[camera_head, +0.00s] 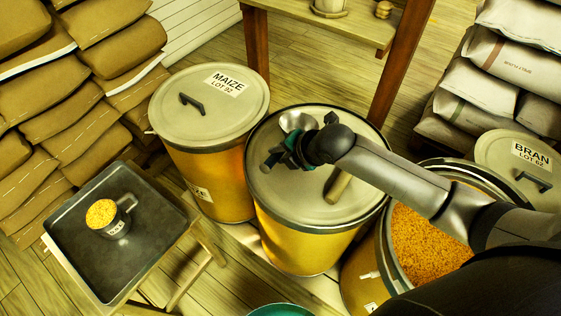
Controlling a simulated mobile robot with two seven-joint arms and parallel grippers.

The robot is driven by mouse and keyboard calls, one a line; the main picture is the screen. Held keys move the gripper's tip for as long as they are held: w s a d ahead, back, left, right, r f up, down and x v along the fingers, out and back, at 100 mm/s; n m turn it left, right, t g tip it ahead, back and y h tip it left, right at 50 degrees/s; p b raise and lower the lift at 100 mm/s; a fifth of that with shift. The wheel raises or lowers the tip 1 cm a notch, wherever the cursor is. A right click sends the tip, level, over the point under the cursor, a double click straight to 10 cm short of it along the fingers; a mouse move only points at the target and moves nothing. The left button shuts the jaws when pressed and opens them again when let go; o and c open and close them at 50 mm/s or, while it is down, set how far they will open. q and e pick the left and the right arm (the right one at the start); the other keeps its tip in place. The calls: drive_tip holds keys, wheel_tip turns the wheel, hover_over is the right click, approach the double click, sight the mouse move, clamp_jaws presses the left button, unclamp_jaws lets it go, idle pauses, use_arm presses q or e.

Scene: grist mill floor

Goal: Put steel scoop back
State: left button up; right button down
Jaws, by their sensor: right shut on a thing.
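The steel scoop's shiny bowl (296,121) shows just beyond my right gripper, over the pale lid (290,208) of the middle yellow drum. A light wooden rod (339,187) shows on the near side of my wrist, roughly in line with the bowl; it looks like the scoop's handle, but its middle is hidden. My right gripper (287,153) is over this lid, shut on the scoop; the fingers' contact is mostly hidden by the wrist. I cannot tell whether the scoop touches the lid. My left gripper is not in view.
A lidded MAIZE drum (226,105) stands left of the middle drum. An open drum of orange grain (425,237) and a BRAN drum (518,160) stand right. A tray (92,261) on a stand holds a filled cup (105,217). Sacks flank the drums; a wooden table (355,30) stands behind.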

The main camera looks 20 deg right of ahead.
wheel_tip(320, 180, down, 3)
drive_tip(key=shift+r+b, duration=0.1)
drive_tip(key=shift+b, duration=0.3)
drive_tip(key=c, duration=0.7)
unclamp_jaws()
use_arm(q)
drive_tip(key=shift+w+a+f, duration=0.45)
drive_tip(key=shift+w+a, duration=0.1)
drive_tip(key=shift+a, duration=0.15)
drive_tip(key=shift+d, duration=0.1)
